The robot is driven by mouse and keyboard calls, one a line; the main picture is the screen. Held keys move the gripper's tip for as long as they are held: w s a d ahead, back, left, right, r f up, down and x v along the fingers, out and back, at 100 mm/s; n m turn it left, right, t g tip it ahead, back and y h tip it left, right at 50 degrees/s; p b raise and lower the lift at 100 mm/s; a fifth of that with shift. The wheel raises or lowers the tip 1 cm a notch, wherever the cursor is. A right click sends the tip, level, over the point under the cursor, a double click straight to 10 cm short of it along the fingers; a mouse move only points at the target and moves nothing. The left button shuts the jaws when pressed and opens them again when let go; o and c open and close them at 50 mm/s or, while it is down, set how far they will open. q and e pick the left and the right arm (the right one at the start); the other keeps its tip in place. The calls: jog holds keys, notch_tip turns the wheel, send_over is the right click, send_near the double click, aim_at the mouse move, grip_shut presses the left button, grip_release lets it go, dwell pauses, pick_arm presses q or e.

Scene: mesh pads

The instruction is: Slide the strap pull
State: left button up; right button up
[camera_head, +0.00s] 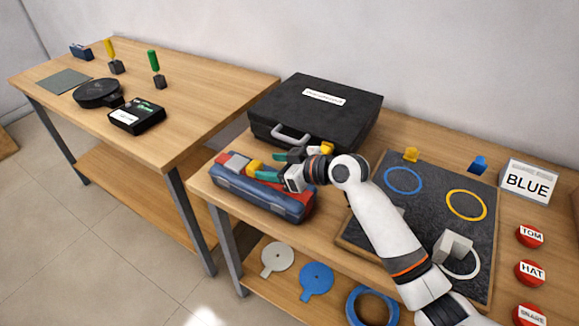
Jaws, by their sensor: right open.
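A long blue-grey case (262,200) with red parts lies near the front left of the right table. A grey-white piece (238,162) and a yellow piece (255,167) show on its top. I cannot tell which part is the strap pull. My right gripper (267,166) is over the top of the case, its teal-tipped fingers apart beside the yellow piece. I cannot tell whether they touch it. The gripper and wrist hide part of the case's right top. My left gripper is not in view.
A black case (316,105) with a grey handle stands just behind. A dark mat (435,180) with coloured rings lies to the right, partly under my arm.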

jog(key=v, duration=0.5)
jog(key=shift+s+d, duration=0.15)
jog(key=shift+d, duration=0.1)
